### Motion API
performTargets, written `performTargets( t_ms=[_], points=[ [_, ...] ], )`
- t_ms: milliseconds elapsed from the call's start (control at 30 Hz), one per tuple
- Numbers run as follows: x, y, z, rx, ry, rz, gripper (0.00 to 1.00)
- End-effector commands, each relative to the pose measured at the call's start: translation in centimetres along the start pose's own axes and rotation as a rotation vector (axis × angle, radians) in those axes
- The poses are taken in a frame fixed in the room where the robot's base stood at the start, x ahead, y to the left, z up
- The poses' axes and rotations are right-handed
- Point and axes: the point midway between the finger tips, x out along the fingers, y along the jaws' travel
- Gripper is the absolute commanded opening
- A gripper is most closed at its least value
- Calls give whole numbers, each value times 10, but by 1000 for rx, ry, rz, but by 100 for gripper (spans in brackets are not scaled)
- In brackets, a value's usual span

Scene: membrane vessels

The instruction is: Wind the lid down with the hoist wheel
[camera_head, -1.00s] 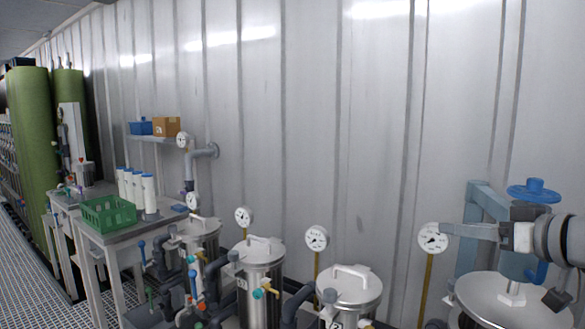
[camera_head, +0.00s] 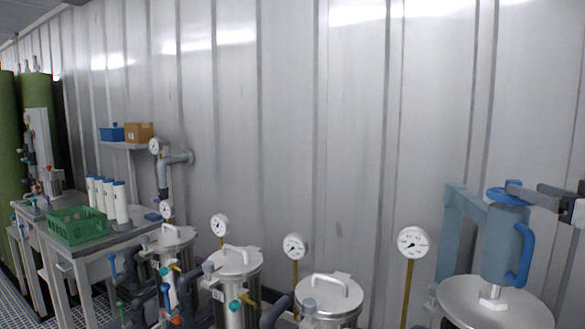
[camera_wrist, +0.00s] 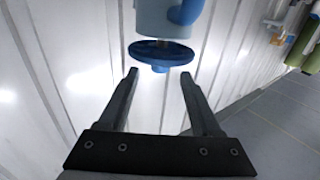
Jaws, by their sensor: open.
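The blue hoist wheel (camera_head: 497,192) sits on top of the grey-blue hoist body (camera_head: 503,245) at the right of the head view. The round steel lid (camera_head: 462,303) hangs under the hoist; its lower edge and whatever lies beneath are mostly out of frame. My gripper (camera_wrist: 160,77) is open and empty. In the wrist view the wheel (camera_wrist: 178,54) lies just beyond the fingertips, with its hub roughly centred between them. In the head view one finger (camera_head: 532,195) overlaps the wheel's right side; whether it touches cannot be told.
A blue curved handle (camera_head: 524,255) juts from the hoist body's right side. A blue-grey support arm (camera_head: 452,235) and a pressure gauge (camera_head: 413,242) stand left of the hoist. Several lidded steel vessels (camera_head: 330,296) line the wall. A green crate (camera_head: 77,227) sits on a bench at left.

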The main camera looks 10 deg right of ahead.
Motion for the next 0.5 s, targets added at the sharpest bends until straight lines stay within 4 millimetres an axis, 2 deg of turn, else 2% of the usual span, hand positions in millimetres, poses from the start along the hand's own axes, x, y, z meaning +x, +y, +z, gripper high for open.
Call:
performTargets(
  t_ms=[33, 200, 400, 500],
  points=[
    [12, 0, 0, 2, -1, -3, 66],
    [47, 0, 0, 2, 0, -4, 66],
    [75, 0, 0, 1, -1, -2, 66],
    [82, 0, 0, 1, 0, -1, 66]
  ],
)
